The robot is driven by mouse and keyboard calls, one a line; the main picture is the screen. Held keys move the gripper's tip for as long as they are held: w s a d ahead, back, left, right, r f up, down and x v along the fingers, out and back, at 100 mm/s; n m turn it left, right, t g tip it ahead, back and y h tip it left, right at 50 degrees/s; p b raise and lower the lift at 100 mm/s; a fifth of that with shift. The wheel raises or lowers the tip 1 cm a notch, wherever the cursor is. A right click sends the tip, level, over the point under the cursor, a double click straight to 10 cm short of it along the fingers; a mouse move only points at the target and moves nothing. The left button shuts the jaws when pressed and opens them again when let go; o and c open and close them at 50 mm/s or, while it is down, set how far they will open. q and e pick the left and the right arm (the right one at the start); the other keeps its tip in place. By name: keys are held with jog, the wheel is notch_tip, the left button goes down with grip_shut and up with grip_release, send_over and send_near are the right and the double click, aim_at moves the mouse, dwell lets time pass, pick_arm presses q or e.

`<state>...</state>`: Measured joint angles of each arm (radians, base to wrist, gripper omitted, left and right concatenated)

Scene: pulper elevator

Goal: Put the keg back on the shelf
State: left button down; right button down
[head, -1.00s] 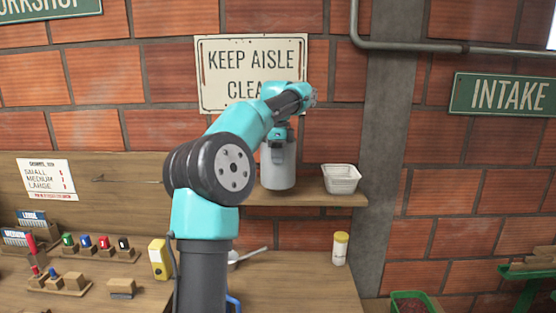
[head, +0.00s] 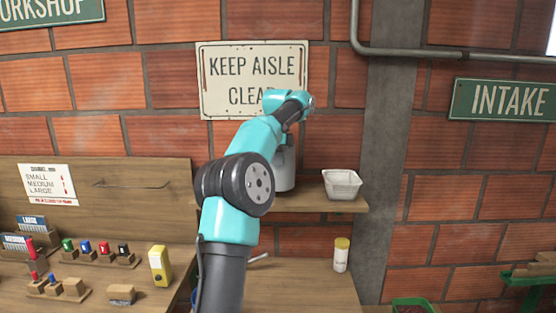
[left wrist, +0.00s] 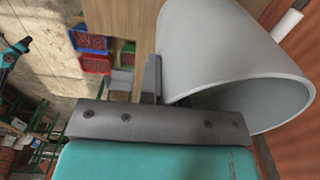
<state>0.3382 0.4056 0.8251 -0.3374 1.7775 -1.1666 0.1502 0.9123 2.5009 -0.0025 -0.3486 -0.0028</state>
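The keg (head: 285,166) is a light grey cylinder, upright at the wall shelf (head: 310,201). My left arm hides its left part and top in the head view. Its base is at the height of the shelf board; I cannot tell whether it touches. My left gripper (head: 288,132) is at the keg's top, mostly hidden behind my wrist. In the left wrist view, the fingers (left wrist: 151,78) look close together against the edge of the keg (left wrist: 215,50), apparently shut on it. Its round, hollow-looking end faces right. A small teal part of my right arm shows at the far left there.
A white tray (head: 342,184) stands on the shelf right of the keg. Below are a yellow-lidded jar (head: 341,254) and a yellow box (head: 160,265) on the bench. A pipe (head: 450,48) runs along the wall. The shelf has little bare room between keg and tray.

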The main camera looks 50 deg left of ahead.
aim_at(278, 169)
pick_arm(q)
jog(key=shift+f, duration=1.65)
jog(key=c, duration=1.3)
grip_release()
jog(key=shift+f, duration=0.1)
jog(key=shift+r, duration=3.9)
